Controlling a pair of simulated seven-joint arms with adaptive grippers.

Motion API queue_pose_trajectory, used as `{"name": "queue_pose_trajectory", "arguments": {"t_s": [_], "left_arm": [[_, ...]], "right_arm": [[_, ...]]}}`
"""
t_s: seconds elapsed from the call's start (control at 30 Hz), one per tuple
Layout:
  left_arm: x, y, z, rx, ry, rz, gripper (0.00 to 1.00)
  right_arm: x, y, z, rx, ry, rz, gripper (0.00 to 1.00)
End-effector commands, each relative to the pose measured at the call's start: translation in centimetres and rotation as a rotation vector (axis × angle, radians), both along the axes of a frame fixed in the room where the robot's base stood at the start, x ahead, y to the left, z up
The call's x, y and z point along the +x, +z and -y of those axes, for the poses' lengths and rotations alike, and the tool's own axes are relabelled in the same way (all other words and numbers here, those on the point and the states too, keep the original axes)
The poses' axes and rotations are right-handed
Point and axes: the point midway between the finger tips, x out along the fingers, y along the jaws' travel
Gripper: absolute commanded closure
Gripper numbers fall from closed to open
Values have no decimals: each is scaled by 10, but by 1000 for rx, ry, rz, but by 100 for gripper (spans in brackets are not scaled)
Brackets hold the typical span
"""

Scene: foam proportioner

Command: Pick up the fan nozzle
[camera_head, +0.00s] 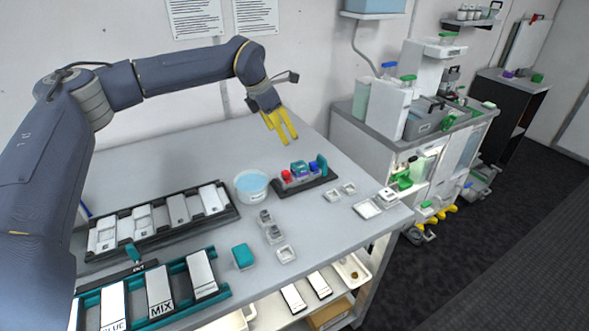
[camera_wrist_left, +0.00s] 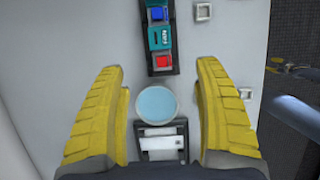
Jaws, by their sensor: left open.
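I cannot tell for certain which piece is the fan nozzle. A small dark rack (camera_head: 305,186) holds a red-topped piece (camera_head: 287,176), a teal piece with a label (camera_head: 299,169), a blue-topped piece (camera_head: 314,168) and an upright teal piece (camera_head: 322,163) at its right end. In the left wrist view, the red piece (camera_wrist_left: 163,62), labelled teal piece (camera_wrist_left: 158,38) and blue piece (camera_wrist_left: 157,14) stand in a line. My left gripper (camera_head: 284,139) is open and empty, above the table behind the rack.
A tub with a light-blue top (camera_head: 252,186) stands left of the rack. A dark tray of white blocks (camera_head: 180,208) and a teal-edged tray (camera_head: 200,288) lie at the left. A teal block (camera_head: 243,256) and several small square holders are near the front. The table's back is clear.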

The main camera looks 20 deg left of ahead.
Motion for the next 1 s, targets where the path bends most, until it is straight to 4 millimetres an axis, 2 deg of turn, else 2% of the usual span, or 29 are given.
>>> {"name": "queue_pose_trajectory", "arguments": {"t_s": [0.17, 0.6, 0.8, 1.0], "left_arm": [[7, -19, 2, 8, 0, 6, 31], [28, -89, 23, 6, 2, 5, 31], [33, -106, 28, 5, 2, 6, 31], [34, -111, 29, 5, 2, 6, 31]], "right_arm": [[-1, 0, 0, 0, 0, -2, 56], [-3, 0, 0, 0, 1, -3, 56], [-3, 0, 0, 0, 1, -3, 56], [-2, 0, 0, 0, 1, -3, 56]]}}
